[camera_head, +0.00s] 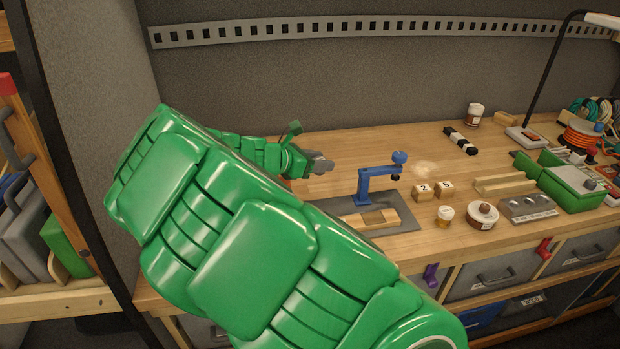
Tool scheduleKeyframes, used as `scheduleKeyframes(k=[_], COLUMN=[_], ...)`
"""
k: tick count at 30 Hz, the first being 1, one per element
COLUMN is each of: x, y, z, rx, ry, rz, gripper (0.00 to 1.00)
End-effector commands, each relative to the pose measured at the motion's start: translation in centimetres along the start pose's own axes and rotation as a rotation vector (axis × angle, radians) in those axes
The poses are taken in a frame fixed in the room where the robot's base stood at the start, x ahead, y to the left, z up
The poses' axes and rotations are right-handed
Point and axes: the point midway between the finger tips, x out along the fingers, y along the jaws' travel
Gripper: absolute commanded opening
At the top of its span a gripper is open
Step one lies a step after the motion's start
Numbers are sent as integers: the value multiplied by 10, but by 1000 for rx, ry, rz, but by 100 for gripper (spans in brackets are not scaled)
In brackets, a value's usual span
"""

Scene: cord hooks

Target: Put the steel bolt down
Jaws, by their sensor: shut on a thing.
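My gripper (308,160) is small in the head view, over the left part of the wooden workbench. It is shut on the steel bolt (321,166), a grey metal piece that shows at the fingertips. The fingers hide part of the bolt. I cannot tell whether the bolt touches the bench top (352,150) or is held just above it.
A blue clamp stand (364,183) rises from a grey mat (402,204) right of my gripper. Numbered wooden blocks (424,191), jars (482,215) and a green box (570,188) stand farther right. The bench top behind the blue stand is mostly clear.

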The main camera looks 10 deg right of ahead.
Motion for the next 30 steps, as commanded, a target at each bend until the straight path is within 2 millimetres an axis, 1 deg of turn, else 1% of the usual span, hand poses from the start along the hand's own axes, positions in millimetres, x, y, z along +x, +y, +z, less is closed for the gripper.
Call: scheduleKeyframes(k=[6,20,30], x=[16,45,68], y=[22,74,101], z=[-8,-22,-47], rx=[-2,-1,-2], ry=[0,2,0], rz=[-5,-2,-4], gripper=[10,10,10])
